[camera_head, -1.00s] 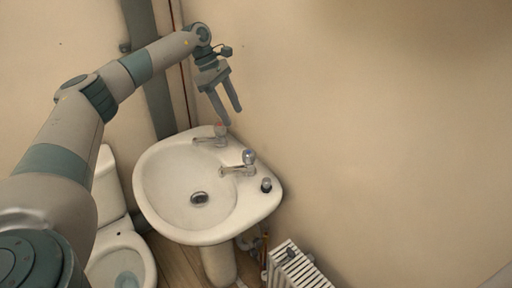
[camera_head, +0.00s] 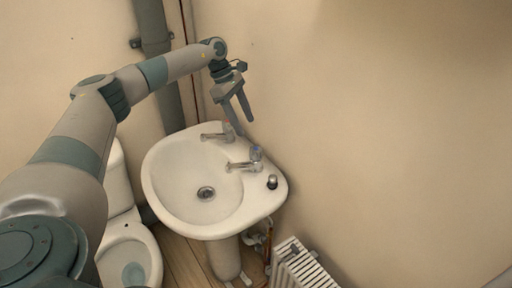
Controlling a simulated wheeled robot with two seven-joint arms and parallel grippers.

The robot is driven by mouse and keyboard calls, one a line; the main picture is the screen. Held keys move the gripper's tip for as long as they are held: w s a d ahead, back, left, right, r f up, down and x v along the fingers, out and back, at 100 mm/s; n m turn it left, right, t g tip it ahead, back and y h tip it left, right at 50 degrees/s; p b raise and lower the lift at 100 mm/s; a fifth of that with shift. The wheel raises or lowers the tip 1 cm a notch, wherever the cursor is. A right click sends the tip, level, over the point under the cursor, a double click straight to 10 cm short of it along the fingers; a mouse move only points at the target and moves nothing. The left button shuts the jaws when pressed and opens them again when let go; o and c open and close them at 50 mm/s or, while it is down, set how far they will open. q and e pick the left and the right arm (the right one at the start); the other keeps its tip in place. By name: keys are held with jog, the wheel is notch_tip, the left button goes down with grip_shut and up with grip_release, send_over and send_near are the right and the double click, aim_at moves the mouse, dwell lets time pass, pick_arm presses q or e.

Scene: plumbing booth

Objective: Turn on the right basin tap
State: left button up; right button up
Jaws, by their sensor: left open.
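The right basin tap (camera_head: 245,163) is chrome with a bluish-topped knob and stands on the back rim of the white basin (camera_head: 160,200). The left basin tap (camera_head: 215,136) stands further back on the same rim, its head partly behind my gripper's fingers. My left gripper (camera_head: 245,127) points down with its two fingers apart and nothing between them. Its fingertips show just above the right tap's knob in the picture, close to the wall; I cannot tell the exact height gap. No water stream is visible. My right gripper is out of view.
A small dark-and-chrome fitting (camera_head: 272,182) sits on the basin's right corner. A white radiator (camera_head: 303,268) stands below right. A toilet (camera_head: 130,252) is at the lower left. A grey pipe (camera_head: 156,60) runs up the wall behind my arm. The wall on the right is bare.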

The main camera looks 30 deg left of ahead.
aim_at(256, 148)
pick_arm(q)
jog(key=p+x, duration=0.3)
jog(key=x, duration=0.8)
jog(key=shift+w, duration=0.1)
jog(key=shift+d+f, duration=0.15)
jog(key=shift+f, duration=0.4)
jog(key=shift+c, duration=0.3)
jog(key=shift+p, duration=0.3)
jog(key=c, duration=1)
